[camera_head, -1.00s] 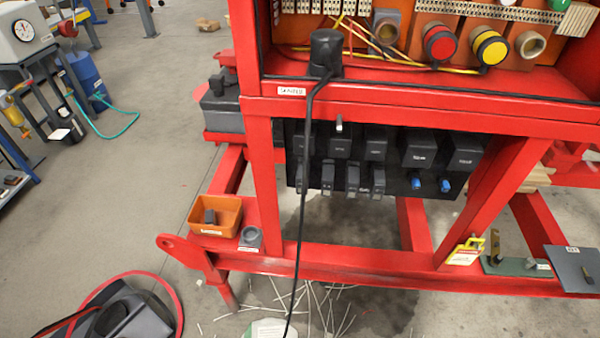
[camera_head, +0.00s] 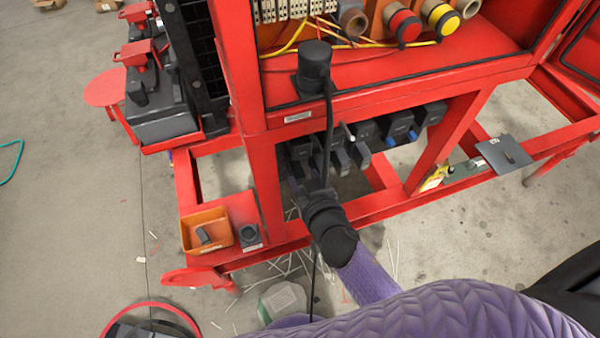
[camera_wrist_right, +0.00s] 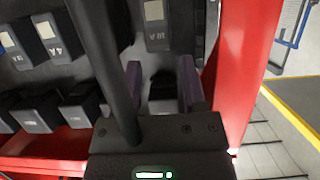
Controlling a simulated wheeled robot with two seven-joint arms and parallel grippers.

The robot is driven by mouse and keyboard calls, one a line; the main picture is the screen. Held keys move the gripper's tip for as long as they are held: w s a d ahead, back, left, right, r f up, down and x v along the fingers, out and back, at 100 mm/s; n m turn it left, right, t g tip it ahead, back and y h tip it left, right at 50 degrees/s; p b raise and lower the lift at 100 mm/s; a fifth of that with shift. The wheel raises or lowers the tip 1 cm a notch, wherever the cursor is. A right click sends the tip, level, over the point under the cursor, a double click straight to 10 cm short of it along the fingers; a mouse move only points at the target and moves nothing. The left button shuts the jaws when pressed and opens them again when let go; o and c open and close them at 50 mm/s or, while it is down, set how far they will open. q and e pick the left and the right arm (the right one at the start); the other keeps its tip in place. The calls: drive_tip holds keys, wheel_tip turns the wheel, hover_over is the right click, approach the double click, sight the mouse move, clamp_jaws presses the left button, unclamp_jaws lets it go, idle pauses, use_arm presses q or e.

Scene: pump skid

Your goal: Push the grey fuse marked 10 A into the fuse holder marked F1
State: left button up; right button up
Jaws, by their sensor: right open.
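Grey and black fuse-like blocks (camera_head: 340,160) sit in rows on a dark panel under the red crossbeam; their marks are unreadable in the head view, so I cannot tell the 10 A fuse or holder F1. In the right wrist view, a grey block (camera_wrist_right: 155,25) with a pale label is ahead of the fingers. My right gripper (camera_head: 298,185) reaches up to the panel's left end, partly hidden by its own wrist. It is open; its purple fingers (camera_wrist_right: 160,82) stand either side of a dark block (camera_wrist_right: 162,88), not visibly clamped on it. My left gripper is out of view.
A black cable (camera_head: 328,130) hangs from a plug (camera_head: 314,65) close by my right gripper and crosses the wrist view (camera_wrist_right: 108,75). A red post (camera_head: 262,180) stands just left. An orange bin (camera_head: 190,243) holding a dark block (camera_head: 203,235) is on the lower frame.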

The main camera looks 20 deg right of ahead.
sight(298, 169)
drive_tip(key=x, duration=0.4)
drive_tip(key=shift+w+f+b, duration=0.1)
drive_tip(key=shift+w+b, duration=0.05)
drive_tip(key=shift+b, duration=0.25)
clamp_jaws()
drive_tip(key=shift+c, duration=1.4)
unclamp_jaws()
clamp_jaws()
drive_tip(key=shift+a, duration=0.1)
drive_tip(key=shift+s, duration=1.55)
drive_tip(key=shift+s, duration=1.75)
